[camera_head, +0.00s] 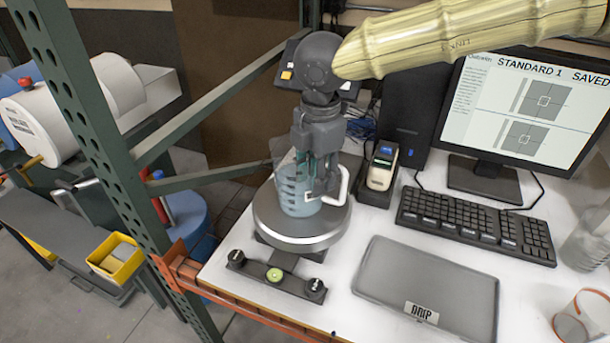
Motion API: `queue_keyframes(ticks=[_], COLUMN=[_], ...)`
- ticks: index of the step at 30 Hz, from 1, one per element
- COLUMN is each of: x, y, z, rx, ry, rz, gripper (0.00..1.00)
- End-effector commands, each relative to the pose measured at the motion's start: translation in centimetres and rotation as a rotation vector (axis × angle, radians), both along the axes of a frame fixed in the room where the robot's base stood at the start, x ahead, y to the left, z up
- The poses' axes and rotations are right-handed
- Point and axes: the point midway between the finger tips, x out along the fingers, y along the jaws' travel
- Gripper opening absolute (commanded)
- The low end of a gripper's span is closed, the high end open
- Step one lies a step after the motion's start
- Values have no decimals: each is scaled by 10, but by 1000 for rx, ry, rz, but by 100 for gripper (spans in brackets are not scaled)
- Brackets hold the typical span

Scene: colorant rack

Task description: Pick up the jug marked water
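A clear jug (291,200) with dark graduation marks and bluish contents stands upright on the round metal plate of a scale (300,235). Its white handle (344,188) faces right. I cannot read a water marking on it. My gripper (318,188) points down at the jug's right side, between the body and the handle as seen here. Its fingers overlap the jug's rim and wall, so I cannot tell whether they are closed on it or only beside it. The gripper hides part of the rim and the handle's upper root.
A handheld device in a dock (382,168), a keyboard (475,222) and a monitor (525,110) stand right of the scale. A grey tray marked DRIP (425,285) lies in front. Clear containers (582,318) are at the right edge. A green rack post (100,140) rises at left.

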Motion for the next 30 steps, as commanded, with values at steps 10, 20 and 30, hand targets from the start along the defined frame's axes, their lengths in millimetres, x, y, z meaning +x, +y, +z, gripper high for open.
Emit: queue_keyframes(ticks=[10, 20, 30], x=[0, 0, 0], y=[0, 0, 0], z=[-8, -8, -6], rx=[0, 0, 1], ry=[0, 0, -1], rz=[-1, -1, -1], gripper=[35, 0, 0])
